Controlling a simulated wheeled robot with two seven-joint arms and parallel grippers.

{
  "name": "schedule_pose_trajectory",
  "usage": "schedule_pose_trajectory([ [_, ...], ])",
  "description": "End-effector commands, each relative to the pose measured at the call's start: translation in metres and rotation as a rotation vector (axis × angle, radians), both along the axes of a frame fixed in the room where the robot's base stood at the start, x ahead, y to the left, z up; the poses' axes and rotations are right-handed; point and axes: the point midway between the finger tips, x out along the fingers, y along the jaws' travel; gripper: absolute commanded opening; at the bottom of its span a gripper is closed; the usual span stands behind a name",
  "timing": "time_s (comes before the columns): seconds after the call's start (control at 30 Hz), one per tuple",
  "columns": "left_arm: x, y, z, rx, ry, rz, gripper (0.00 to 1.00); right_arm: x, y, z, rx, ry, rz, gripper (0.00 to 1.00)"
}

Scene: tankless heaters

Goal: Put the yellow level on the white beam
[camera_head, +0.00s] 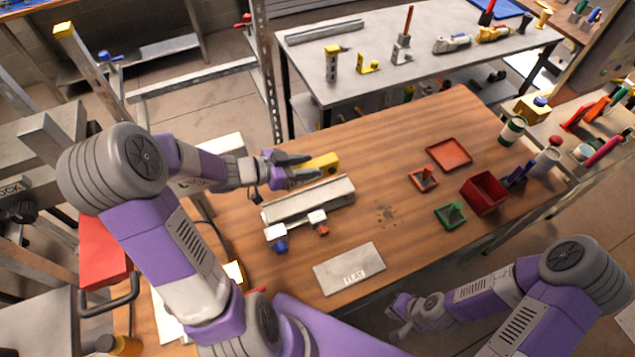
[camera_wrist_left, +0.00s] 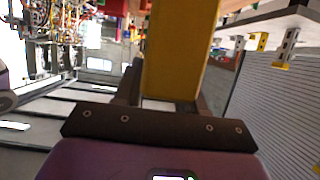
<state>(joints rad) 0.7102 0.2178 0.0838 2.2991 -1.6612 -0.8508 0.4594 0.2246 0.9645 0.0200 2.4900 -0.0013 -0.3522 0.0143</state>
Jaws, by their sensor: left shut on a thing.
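The yellow level (camera_head: 323,161) is between the fingers of my left gripper (camera_head: 303,171), which is shut on it, at the back left of the wooden table. In the left wrist view the level (camera_wrist_left: 178,55) fills the upper middle, up close between the fingers. The white beam (camera_head: 308,203) lies on the table just in front of the level. I cannot tell the height of the level over the table. My right gripper (camera_head: 398,317) is low beyond the table's front edge, away from both; its fingers are too small to read.
A small red and a small blue item (camera_head: 281,246) sit at the beam's front side. A light plate (camera_head: 349,269) lies nearer. Red trays, a red box (camera_head: 484,194) and a green piece (camera_head: 451,215) stand to the right. Bare wood lies between.

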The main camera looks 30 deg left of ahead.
Motion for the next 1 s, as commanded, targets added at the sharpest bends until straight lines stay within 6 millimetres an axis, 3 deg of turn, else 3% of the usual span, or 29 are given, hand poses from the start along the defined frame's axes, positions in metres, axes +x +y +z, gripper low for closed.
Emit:
schedule_pose_trajectory([
  [0.3, -0.006, 0.003, -0.052, -0.004, 0.002, -0.02, 0.05, -0.001, 0.0, -0.016, 0.0, 0.002, 0.0, 0.0],
  [0.57, -0.005, 0.003, -0.074, 0.0, -0.001, -0.02, 0.05, -0.001, 0.0, -0.021, 0.0, 0.001, 0.0, 0.0],
  [0.73, -0.005, 0.003, -0.099, -0.002, 0.0, -0.02, 0.05, 0.0, 0.0, -0.028, 0.0, 0.001, 0.0, 0.0],
  [1.0, -0.005, 0.003, -0.102, 0.001, -0.003, -0.02, 0.05, 0.0, 0.0, -0.028, 0.0, 0.001, 0.0, 0.0],
])
